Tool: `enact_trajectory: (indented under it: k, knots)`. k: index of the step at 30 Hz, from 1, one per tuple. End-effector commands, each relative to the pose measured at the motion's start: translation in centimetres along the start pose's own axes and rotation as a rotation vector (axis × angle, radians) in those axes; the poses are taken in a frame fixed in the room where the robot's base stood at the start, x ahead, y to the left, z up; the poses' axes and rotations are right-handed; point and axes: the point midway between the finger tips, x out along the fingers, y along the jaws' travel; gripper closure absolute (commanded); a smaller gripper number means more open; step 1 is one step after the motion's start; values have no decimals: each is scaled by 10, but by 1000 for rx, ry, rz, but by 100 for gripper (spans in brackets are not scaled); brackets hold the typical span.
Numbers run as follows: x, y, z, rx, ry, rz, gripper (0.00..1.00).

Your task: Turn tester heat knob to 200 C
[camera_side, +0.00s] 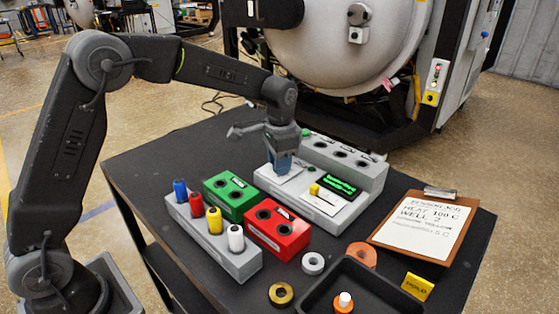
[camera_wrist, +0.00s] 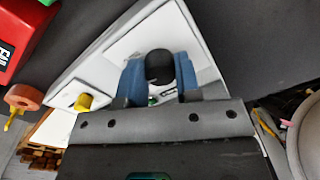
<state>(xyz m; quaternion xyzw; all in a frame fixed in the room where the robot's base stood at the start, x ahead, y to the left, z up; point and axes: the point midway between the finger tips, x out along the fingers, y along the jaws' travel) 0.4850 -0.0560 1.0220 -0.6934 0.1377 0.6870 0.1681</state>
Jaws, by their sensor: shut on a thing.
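The tester (camera_side: 336,217) is a light grey console with a dark screen (camera_side: 338,184) showing green traces. My gripper (camera_side: 283,167) points down over its left part in the side view. In the wrist view, the blue fingers are on either side of a round black knob (camera_wrist: 159,67), shut on it. The knob stands on a white panel (camera_wrist: 118,42). The side view hides the knob behind the fingers, and its pointer and scale cannot be read. A small yellow control (camera_wrist: 83,102) sits beside the panel; it also shows in the side view (camera_side: 314,189).
Green (camera_side: 231,198) and red (camera_side: 276,229) blocks and a rack (camera_side: 215,240) of coloured pegs stand left of the tester. A clipboard (camera_side: 428,228) lies right; its heat line looks like 100 C, blurred. A black tray (camera_side: 372,292) and rings lie in front. The furnace stands behind.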

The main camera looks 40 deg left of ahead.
Motion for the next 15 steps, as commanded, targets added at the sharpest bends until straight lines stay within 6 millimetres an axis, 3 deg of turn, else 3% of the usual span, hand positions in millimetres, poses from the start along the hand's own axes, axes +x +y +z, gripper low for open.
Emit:
enact_trajectory:
  k: [15]
  knots:
    - [-2, 0, 0, 418, 21, -1, 93]
